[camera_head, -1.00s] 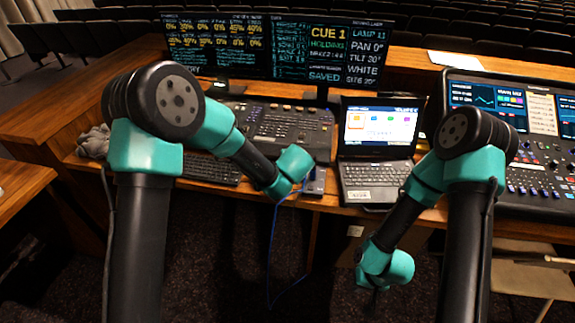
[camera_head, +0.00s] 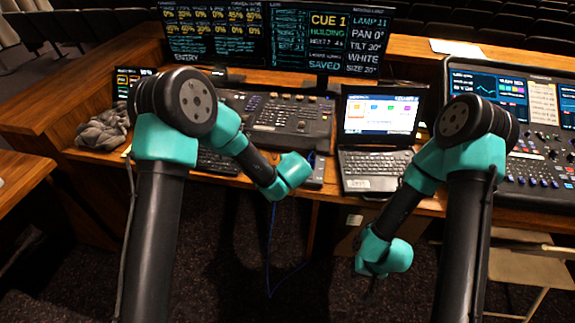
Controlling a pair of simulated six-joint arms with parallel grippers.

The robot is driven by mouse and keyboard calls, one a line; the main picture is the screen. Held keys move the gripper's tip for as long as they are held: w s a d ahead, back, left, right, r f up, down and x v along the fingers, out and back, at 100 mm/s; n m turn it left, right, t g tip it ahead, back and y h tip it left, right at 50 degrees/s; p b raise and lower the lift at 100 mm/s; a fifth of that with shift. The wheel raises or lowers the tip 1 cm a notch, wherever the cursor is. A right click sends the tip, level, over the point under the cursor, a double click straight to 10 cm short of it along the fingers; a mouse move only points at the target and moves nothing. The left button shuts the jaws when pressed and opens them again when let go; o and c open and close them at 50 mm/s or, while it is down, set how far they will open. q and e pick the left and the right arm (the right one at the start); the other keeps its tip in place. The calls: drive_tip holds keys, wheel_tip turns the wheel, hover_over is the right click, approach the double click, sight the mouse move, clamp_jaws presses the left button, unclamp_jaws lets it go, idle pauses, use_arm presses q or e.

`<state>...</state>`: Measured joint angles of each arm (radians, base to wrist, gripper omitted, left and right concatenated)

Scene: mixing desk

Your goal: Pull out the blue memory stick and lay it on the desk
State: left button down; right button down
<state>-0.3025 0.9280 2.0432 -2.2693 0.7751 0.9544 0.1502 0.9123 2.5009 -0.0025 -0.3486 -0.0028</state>
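I cannot make out the blue memory stick. The open laptop (camera_head: 376,160) stands on the desk (camera_head: 330,197), and a small dark box (camera_head: 317,172) is left of it. My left arm's teal wrist (camera_head: 287,176) is in front of the desk's front edge near this box, and it hides the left gripper. My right gripper (camera_head: 371,284) is a small dark shape below its teal wrist, low in front of the desk and well below the laptop. It is too small and dark to tell whether it is open.
A control board (camera_head: 277,122) and a black keyboard (camera_head: 217,163) are on the desk left of the laptop. A mixing console (camera_head: 540,150) is at the right. A grey cloth (camera_head: 103,130) lies at the left. A thin blue cable (camera_head: 270,255) hangs below the desk edge.

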use_arm(q)
drive_tip(key=shift+f, duration=0.1)
drive_tip(key=c, duration=1.2)
unclamp_jaws()
drive_tip(key=shift+o, duration=0.2)
drive_tip(key=v, duration=1.7)
drive_tip(key=shift+s, duration=0.2)
